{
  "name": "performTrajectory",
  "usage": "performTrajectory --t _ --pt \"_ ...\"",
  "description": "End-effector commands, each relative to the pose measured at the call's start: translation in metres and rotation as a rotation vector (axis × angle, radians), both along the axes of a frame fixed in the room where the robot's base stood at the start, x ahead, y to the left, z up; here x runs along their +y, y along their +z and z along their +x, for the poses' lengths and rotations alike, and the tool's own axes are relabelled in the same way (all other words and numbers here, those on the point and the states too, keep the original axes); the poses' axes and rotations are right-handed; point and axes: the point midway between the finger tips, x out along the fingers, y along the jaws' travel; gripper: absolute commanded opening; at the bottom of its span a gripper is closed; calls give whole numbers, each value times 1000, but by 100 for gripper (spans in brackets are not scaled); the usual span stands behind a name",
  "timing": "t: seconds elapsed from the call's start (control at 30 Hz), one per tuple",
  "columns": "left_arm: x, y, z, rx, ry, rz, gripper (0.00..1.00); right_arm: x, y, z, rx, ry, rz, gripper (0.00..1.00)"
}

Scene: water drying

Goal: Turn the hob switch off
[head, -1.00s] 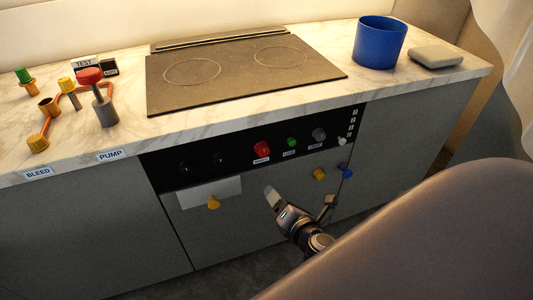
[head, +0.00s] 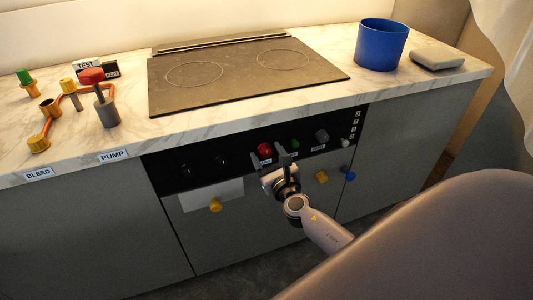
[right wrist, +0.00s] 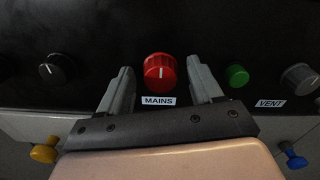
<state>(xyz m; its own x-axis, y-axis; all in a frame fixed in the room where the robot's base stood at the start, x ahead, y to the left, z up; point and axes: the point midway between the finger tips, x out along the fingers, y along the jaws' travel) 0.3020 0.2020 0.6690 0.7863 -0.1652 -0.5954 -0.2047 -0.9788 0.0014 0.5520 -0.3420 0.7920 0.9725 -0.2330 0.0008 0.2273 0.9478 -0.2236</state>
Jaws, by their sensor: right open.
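My right gripper (head: 268,160) is open at the black control panel (head: 202,172) under the hob (head: 240,78). In the right wrist view its two fingers (right wrist: 160,70) stand on either side of a red knob (right wrist: 160,72), apart from it. The knob's white mark points up, and the label below reads MAINS (right wrist: 158,101). The red knob also shows in the head view (head: 264,149). A green knob (right wrist: 237,76) and a grey knob (right wrist: 300,78) labelled VENT sit to the right. I cannot read any label naming the hob switch. My left gripper is not in view.
Black knobs (right wrist: 58,69) sit on the panel's left. Below it are yellow knobs (head: 215,205) and a blue knob (head: 349,176). On the counter stand a blue pot (head: 381,46), a grey block (head: 437,57) and pipework with a red-topped PUMP (head: 91,77).

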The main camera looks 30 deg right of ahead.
Motion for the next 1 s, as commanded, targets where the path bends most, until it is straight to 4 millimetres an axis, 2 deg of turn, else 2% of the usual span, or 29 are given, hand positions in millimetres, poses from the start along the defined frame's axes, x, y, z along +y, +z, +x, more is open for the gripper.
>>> performTrajectory --t 0.13,0.43,0.47,0.6,0.63,1.0 --pt "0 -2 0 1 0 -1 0 -2 0 9 0 0 1 65" --pt "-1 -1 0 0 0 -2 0 -3 0 11 1 0 1 65" --pt "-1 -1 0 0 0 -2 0 -3 0 11 1 0 1 62" --pt "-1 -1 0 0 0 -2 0 -3 0 11 0 0 2 16" --pt "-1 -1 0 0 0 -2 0 -3 0 11 0 0 2 9" --pt "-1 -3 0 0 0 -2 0 -3 -1 11 -11 1 47 9"
